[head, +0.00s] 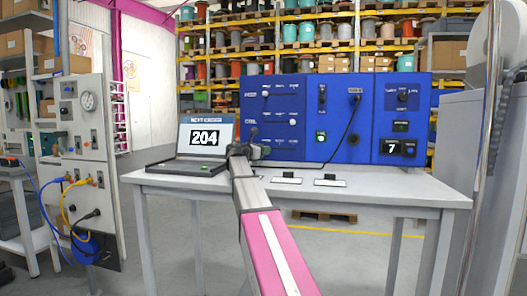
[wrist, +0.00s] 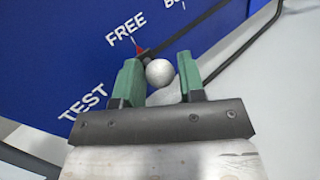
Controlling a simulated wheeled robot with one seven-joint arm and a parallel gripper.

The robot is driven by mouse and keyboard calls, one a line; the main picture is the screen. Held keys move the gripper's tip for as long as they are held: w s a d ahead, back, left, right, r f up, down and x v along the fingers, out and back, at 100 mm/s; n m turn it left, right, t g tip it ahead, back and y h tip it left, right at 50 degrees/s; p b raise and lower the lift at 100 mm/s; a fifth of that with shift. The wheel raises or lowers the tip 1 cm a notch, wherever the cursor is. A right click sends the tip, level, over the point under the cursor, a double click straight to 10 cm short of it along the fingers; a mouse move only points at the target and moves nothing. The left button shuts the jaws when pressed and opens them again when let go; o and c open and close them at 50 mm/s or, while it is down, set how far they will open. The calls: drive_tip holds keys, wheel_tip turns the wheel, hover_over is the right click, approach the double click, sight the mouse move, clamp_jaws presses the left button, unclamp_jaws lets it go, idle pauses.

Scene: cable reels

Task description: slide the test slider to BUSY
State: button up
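The test slider's round silver knob (wrist: 159,72) shows in the wrist view on the blue panel (wrist: 60,45). It is by the FREE label and a small red mark, with TEST printed to the left. A partly cut-off label starting "BU" is at the top right. My gripper (wrist: 158,85) is open, with its green fingers on either side of the knob. The knob is close to the left finger, with a gap to the right one; contact is unclear.
A grey table (head: 390,190) stands below the panel. On it are a laptop (head: 205,138) reading 204, at left, and small black-and-white items (head: 287,180). A black cable (wrist: 220,75) runs close to the right finger. A valve cabinet (head: 90,140) stands at left.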

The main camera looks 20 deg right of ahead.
clamp_jaws()
drive_tip(key=s+d, duration=0.2)
drive_tip(key=d, duration=0.1)
drive_tip(key=s+d, duration=0.1)
drive_tip(key=d, duration=0.1)
drive_tip(key=shift+s+d, duration=0.2)
drive_tip(key=shift+s, duration=0.2)
drive_tip(key=shift+o, duration=0.9)
unclamp_jaws()
drive_tip(key=shift+a, duration=0.1)
drive_tip(key=v, duration=1)
drive_tip(key=shift+s+a, duration=0.1)
drive_tip(key=shift+a, duration=0.2)
